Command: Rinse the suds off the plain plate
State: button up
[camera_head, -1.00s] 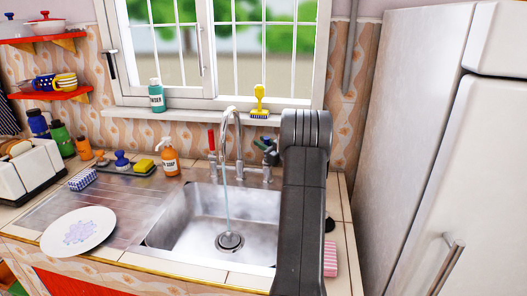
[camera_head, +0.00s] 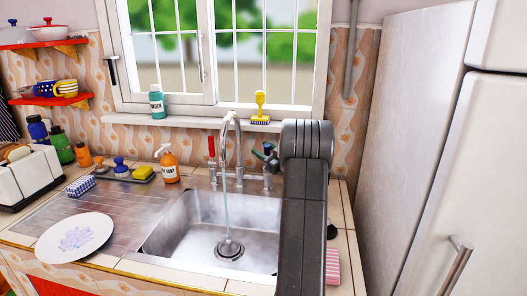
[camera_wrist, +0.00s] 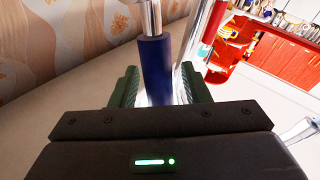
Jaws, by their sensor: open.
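The plain plate (camera_head: 98,225) is white with a pale purple patch of suds (camera_head: 76,239) on it. It lies at the front left, on the drainboard and counter edge. The tap (camera_head: 226,122) stands behind the sink (camera_head: 180,240), and a thin stream of water (camera_head: 227,215) falls from it to the drain. The tap has a red handle (camera_head: 211,146) on the left and a blue handle at the right. In the wrist view the blue handle (camera_wrist: 155,65) stands between the open fingers of my gripper (camera_wrist: 160,88). My arm hides part of the sink's right side.
A yellow brush (camera_head: 260,105) is on the windowsill. The fridge (camera_head: 430,150) bounds the right side. A pink cloth (camera_head: 332,266) lies right of the sink.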

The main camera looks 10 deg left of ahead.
jog(key=b+v, duration=0.1)
jog(key=v, duration=0.6)
jog(key=shift+s+d, duration=0.15)
jog(key=shift+s, duration=0.05)
jog(key=p+x, duration=0.1)
jog(key=x, duration=0.7)
jog(key=p, duration=0.3)
jog(key=shift+w+d+r+m+h, duration=0.2)
jog(key=shift+w+d+m+h, duration=0.1)
jog(key=shift+m, duration=0.1)
jog(key=shift+a, duration=0.1)
jog(key=shift+w+f+p, duration=0.1)
jog(key=shift+p, duration=0.25)
jog(key=shift+f, duration=0.2)
